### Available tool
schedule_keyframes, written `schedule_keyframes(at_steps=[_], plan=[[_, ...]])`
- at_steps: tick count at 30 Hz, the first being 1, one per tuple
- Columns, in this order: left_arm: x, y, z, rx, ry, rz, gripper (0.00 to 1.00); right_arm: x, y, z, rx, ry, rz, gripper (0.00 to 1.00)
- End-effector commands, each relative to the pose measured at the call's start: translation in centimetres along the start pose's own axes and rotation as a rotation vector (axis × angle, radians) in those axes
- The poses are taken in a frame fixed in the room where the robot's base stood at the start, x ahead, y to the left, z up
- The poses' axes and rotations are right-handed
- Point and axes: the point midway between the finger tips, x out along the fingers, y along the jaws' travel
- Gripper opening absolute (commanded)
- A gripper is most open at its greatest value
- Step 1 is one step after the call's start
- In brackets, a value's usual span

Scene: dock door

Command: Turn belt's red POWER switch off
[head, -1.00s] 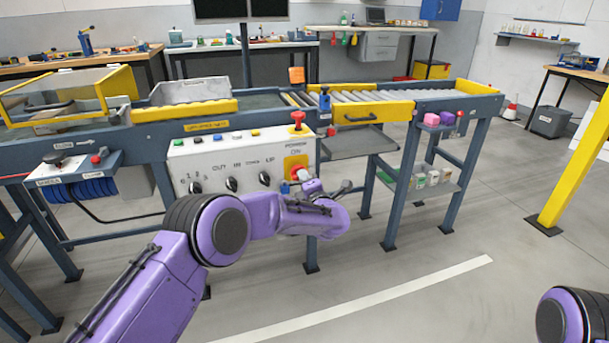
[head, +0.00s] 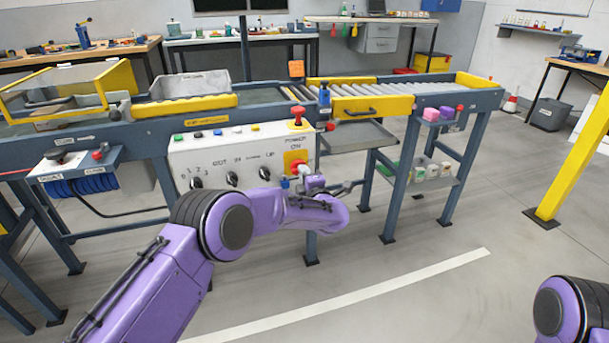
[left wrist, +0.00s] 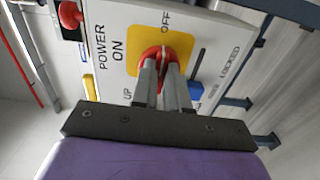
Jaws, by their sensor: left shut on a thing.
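The red POWER switch (left wrist: 150,54) sits on a yellow plate (left wrist: 189,43) on the belt's white control panel (head: 210,155). The plate lies between the labels ON and OFF. My left gripper (left wrist: 162,72) is shut on the red switch, one finger on each side of it. In the head view my left gripper (head: 304,173) is at the panel's right end, below the plate (head: 294,157), and largely covers the switch. The fingers hide part of the switch, so I cannot tell its exact setting. My right gripper is out of view; only part of my right arm shows at the lower right.
A red mushroom button (head: 297,115) stands on top of the panel, above the switch. Several dark knobs (head: 232,178) line the panel to the left. In the wrist view a blue part (left wrist: 195,91) is close to the right of the fingers. The floor at right is open.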

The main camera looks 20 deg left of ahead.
Motion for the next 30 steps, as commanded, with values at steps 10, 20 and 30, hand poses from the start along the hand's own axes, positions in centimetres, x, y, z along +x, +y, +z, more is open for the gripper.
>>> schedule_keyframes(at_steps=[10,20,30], plan=[[-0.1,-0.1,0.0,0.002,-0.001,-0.002,0.39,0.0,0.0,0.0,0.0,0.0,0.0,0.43],[-4.8,0.2,0.1,0.004,-0.005,-0.002,0.39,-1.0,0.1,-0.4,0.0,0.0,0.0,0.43],[-10.4,-0.1,0.0,0.002,-0.001,-0.002,0.39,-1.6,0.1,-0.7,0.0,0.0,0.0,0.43]])
